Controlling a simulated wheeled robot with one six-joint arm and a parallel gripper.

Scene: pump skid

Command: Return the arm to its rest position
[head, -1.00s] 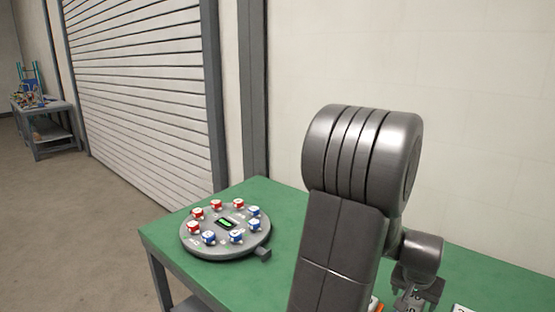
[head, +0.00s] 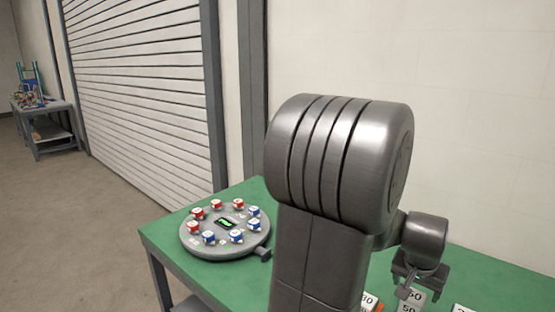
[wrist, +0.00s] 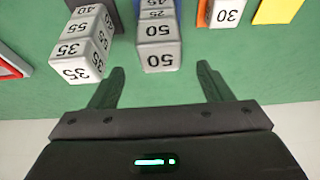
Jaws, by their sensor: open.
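My gripper (wrist: 160,85) is open in the wrist view, with nothing between its two dark fingers. A white block marked 50 (wrist: 158,55) lies just beyond the fingertips, apart from them. In the head view my arm rises large at the centre right, and my gripper (head: 407,290) hangs at the lower right above the green table (head: 520,285). The fingertips are partly hidden there by the low viewing angle.
White numbered blocks (wrist: 88,42) and a block marked 30 (wrist: 228,12) sit along the table. A round grey dial plate (head: 190,245) with red and blue cubes stands at the table's left. A pale wall (head: 480,130) is behind.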

